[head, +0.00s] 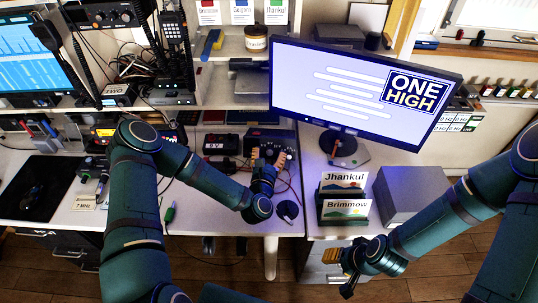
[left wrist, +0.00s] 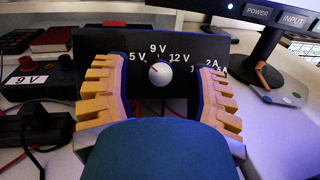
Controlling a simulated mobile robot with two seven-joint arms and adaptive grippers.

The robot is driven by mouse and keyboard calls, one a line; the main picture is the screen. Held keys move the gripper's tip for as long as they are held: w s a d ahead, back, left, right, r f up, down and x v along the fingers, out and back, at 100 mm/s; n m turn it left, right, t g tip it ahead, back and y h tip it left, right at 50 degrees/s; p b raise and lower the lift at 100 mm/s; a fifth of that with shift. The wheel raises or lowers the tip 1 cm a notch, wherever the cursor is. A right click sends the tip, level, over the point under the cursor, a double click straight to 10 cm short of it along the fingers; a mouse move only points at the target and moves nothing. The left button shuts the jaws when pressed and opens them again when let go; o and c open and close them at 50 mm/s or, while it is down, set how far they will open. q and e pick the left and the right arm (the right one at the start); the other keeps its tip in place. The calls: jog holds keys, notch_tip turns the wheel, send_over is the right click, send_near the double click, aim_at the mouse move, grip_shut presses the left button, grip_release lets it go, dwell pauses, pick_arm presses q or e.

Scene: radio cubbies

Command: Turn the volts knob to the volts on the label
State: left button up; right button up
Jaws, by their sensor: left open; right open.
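The volts knob (left wrist: 159,74) is a round white dial on a dark power supply (left wrist: 95,42), marked 5 V, 9 V and 12 V. Its small mark appears to point up-left, toward 5 V. A second dial with amp marks is mostly hidden behind a finger. A white label (left wrist: 27,80) reading 9 V sits on a dark box at left; it also shows in the head view (head: 213,146). My left gripper (head: 268,156) is open before the supply (head: 284,137), its tan fingers either side of the knob, apart from it. My right gripper (head: 346,262) is open and empty, low at right.
A monitor (head: 365,95) stands right of the supply. A card holder (head: 345,208) and a grey box (head: 410,194) are on the right desk. Red and black cables lie around the supply. A green pen (head: 169,214) lies on the desk at left.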

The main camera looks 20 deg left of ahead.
pick_arm(q)
grip_shut()
jog(key=shift+m+h, duration=0.3)
jog(key=shift+m, duration=0.1)
jog(key=m+h, duration=0.1)
jog(key=m, duration=0.1)
jog(key=m+h+b, duration=0.1)
jog(key=m, duration=0.2)
jog(key=shift+a+h, duration=0.2)
jog(key=shift+h, duration=0.2)
jog(key=m+g+h, duration=0.1)
jog(key=m, duration=0.2)
jog(key=m+g+h, duration=0.1)
jog(key=m, duration=0.2)
jog(key=shift+r+g+h, duration=0.2)
jog(key=shift+g+h, duration=0.1)
jog(key=shift+m, duration=0.4)
